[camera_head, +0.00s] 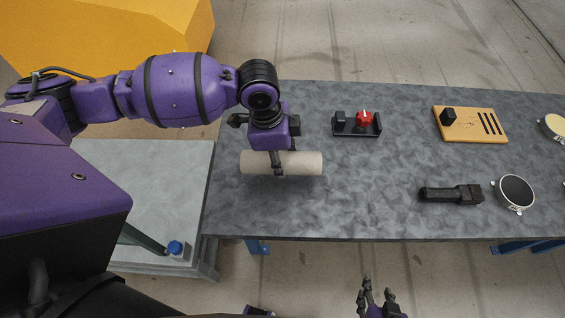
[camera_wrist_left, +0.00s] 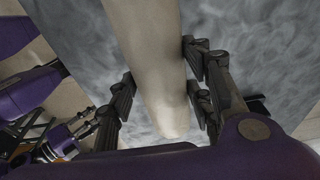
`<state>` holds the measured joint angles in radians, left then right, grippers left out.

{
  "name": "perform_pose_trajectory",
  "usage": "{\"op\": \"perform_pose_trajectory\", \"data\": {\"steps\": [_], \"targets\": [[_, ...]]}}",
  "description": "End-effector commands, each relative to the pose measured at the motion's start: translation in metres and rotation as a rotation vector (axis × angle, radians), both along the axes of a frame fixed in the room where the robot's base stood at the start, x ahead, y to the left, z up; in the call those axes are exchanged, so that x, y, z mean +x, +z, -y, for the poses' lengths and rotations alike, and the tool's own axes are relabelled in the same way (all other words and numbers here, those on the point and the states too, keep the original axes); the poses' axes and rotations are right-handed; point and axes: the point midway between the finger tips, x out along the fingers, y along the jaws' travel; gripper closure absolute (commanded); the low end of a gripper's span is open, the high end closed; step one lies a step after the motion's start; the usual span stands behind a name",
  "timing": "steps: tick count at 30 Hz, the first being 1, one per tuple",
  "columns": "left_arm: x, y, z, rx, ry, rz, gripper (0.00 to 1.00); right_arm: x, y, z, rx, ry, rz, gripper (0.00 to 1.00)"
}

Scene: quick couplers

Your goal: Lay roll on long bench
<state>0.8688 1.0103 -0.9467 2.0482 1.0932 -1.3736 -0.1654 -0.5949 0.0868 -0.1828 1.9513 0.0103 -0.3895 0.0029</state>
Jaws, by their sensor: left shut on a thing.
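The roll (camera_head: 300,163) is a pale beige cylinder. It lies level, lengthwise left to right, over the left part of the long bench (camera_head: 350,215), which has a dark grey mottled top and blue legs. My left gripper (camera_head: 277,165) is over the roll from above and shut on it near its middle. In the left wrist view the roll (camera_wrist_left: 150,60) runs between the fingers (camera_wrist_left: 160,95). I cannot tell whether the roll touches the bench top. My right gripper (camera_head: 378,290) is in front of the bench at the bottom edge, apart from everything, with its fingers spread and empty.
A black holder with a red knob (camera_head: 364,118), a yellow slotted board (camera_head: 469,124), a black tool (camera_head: 452,194) and a round dark disc (camera_head: 516,192) are on the bench to the right. A lower grey table (camera_head: 150,190) stands left. The bench's front middle is clear.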

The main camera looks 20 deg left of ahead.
Motion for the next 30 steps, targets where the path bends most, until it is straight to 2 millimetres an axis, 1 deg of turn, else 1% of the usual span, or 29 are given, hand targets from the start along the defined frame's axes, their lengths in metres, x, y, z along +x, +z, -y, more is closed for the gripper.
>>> {"op": "perform_pose_trajectory", "data": {"steps": [3, 6, 9, 21, 22, 24, 26, 30], "targets": [[0.006, -0.008, 0.007, -0.004, -0.002, 0.001, 1.0, -0.003, -0.001, 0.001, -0.002, -0.001, -0.004, 0.6], [0.005, -0.024, 0.005, -0.001, 0.001, 0.0, 1.0, -0.006, -0.003, 0.001, -0.002, -0.003, -0.009, 0.6], [0.006, -0.034, 0.005, -0.001, -0.001, 0.004, 1.0, -0.007, -0.004, 0.002, -0.003, -0.004, -0.012, 0.6], [0.006, -0.038, 0.005, -0.002, -0.001, 0.005, 1.0, -0.004, -0.003, 0.003, -0.004, -0.003, -0.006, 0.6], [0.005, -0.04, 0.005, 0.001, -0.001, 0.002, 0.51, -0.004, -0.002, 0.003, -0.004, -0.003, -0.005, 0.6], [0.005, -0.04, 0.004, 0.001, -0.001, 0.002, 0.42, -0.002, -0.002, 0.002, -0.004, -0.002, -0.002, 0.6], [0.004, -0.04, 0.004, 0.001, -0.001, 0.002, 0.35, -0.001, -0.001, 0.002, -0.003, -0.001, 0.001, 0.6], [0.004, -0.04, 0.004, 0.001, -0.001, 0.002, 0.35, 0.002, -0.001, 0.001, -0.003, 0.0, 0.004, 0.6]]}}
